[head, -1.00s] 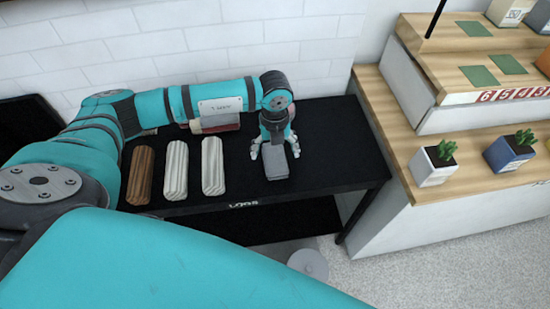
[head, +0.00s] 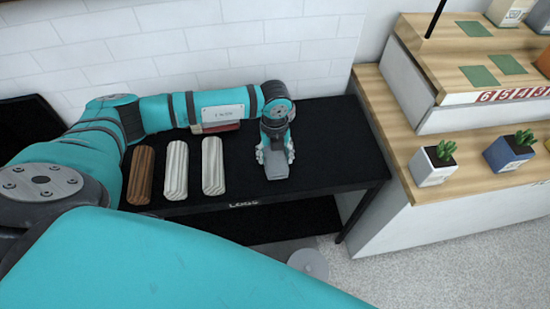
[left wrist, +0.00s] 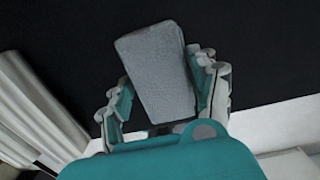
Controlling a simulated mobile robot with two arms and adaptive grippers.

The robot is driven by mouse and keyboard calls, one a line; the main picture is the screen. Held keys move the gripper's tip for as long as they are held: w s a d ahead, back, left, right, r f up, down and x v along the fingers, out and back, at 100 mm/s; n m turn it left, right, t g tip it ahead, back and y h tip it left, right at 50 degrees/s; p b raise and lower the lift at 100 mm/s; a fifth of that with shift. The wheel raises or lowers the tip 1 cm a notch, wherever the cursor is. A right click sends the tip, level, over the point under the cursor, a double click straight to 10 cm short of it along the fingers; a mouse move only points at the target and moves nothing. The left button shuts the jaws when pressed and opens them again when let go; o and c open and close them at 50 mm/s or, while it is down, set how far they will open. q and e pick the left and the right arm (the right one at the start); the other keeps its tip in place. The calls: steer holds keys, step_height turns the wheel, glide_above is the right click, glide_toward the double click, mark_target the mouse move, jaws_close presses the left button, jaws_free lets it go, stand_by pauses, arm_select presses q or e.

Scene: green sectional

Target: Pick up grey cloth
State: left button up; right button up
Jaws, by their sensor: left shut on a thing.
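The grey cloth (head: 277,163) is a small folded grey block on the right part of the black table (head: 335,150). In the left wrist view the cloth (left wrist: 157,70) lies between the two fingers, its far end sticking out past them. My left gripper (head: 275,158) is shut on the cloth, at or just above the table top; the exact height is hard to tell. The left gripper (left wrist: 160,98) also shows in the left wrist view. My right gripper is not in view.
Brown (head: 141,175) and pale (head: 176,170) logs lie left of the cloth, with another pale log (head: 213,166) nearest it. A wooden stepped display (head: 400,130) with potted plants (head: 433,164) stands at the right. A white brick wall (head: 200,45) is behind the table.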

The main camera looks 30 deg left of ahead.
mark_target(274, 157)
arm_select(q)
steer(key=shift+r, duration=0.1)
steer(key=shift+r, duration=0.6)
steer(key=shift+s+r+b, duration=0.2)
steer(key=shift+r+b, duration=0.15)
steer(key=shift+r, duration=0.8)
steer(key=s+r+b, duration=0.1)
steer(key=s+b, duration=0.1)
steer(key=s, duration=1.3)
steer(key=shift+s+d+r, duration=0.15)
steer(key=shift+s+r, duration=0.05)
steer(key=shift+s, duration=0.15)
